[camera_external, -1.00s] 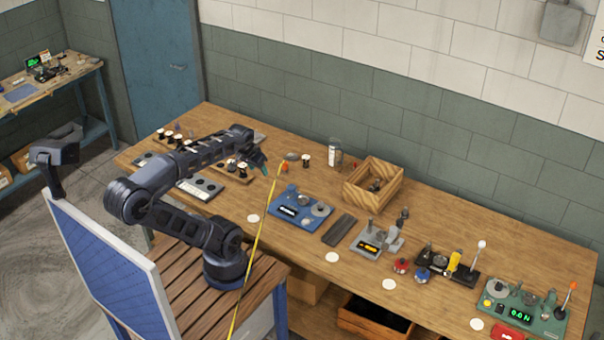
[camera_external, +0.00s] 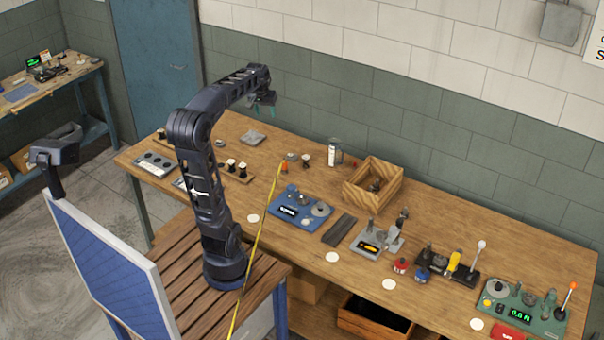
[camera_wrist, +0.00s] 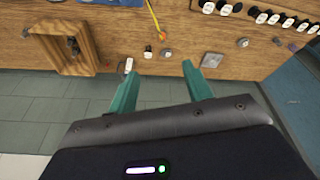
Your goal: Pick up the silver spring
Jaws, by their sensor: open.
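My gripper (camera_external: 263,106) is raised well above the back of the workbench, with its jaws open. In the wrist view its two green fingers (camera_wrist: 160,76) are apart with nothing between them. I cannot clearly identify the silver spring. One small grey round piece (camera_external: 291,156) lies beside a black-and-white spool (camera_external: 306,160); the piece also shows in the wrist view (camera_wrist: 165,53), just beyond the fingertips. Another small grey round piece (camera_external: 220,142) lies further left, and also shows in the wrist view (camera_wrist: 243,42). Both are too small to tell whether they are coils.
A square grey plate (camera_external: 254,138) lies near the bench's back edge. A small orange piece (camera_external: 284,167) sits at the end of a yellow strip. A blue device (camera_external: 286,217) and an open wooden box (camera_external: 352,195) stand to the right. The wall rises behind the bench.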

